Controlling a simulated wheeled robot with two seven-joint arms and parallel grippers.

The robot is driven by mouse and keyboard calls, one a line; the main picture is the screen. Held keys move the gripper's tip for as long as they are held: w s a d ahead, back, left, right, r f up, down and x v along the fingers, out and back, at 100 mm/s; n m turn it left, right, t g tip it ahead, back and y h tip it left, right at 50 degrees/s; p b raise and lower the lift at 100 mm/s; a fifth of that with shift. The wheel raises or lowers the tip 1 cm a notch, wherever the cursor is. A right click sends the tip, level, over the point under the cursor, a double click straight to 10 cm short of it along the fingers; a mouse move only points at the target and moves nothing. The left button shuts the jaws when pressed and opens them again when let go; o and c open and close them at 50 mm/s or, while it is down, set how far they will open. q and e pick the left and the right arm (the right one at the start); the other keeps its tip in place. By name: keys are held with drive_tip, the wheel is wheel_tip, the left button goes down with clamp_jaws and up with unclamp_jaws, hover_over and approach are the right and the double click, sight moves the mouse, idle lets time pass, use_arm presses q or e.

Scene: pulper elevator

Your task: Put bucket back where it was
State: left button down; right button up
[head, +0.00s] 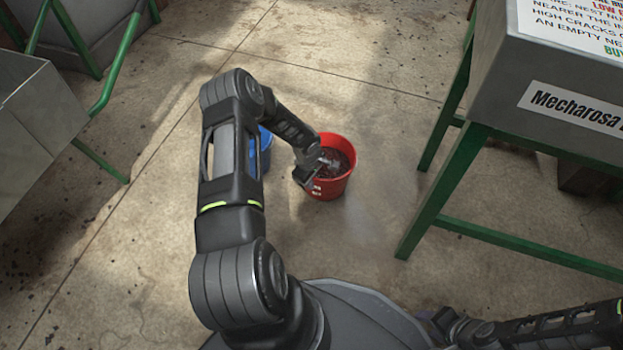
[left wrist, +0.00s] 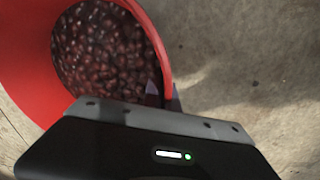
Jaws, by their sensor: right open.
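A red bucket (head: 336,186) stands upright near the middle of the head view, with dark red coffee cherries inside. In the left wrist view the bucket (left wrist: 30,70) fills the upper left. My left gripper (head: 312,172) is at the near left side of its rim. In the left wrist view, the fingers (left wrist: 164,95) sit close on either side of the rim, one inside and one outside, and look shut on it. Whether the bucket touches the floor is hard to tell. My right gripper (head: 446,325) is open and empty at the bottom right, away from the bucket.
A blue bucket (head: 266,141) is just left of the red one, partly hidden by my left arm. A metal machine on green legs (head: 450,190) stands at the right. A metal hopper with green rails (head: 40,120) is at the left. Concrete floor between them is clear.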

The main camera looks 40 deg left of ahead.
use_arm(q)
drive_tip(key=shift+w+f, duration=0.15)
drive_tip(key=shift+f, duration=0.25)
drive_tip(key=c, duration=2.1)
unclamp_jaws()
drive_tip(key=shift+f, duration=0.2)
drive_tip(key=o, duration=0.4)
drive_tip(key=shift+r, duration=0.1)
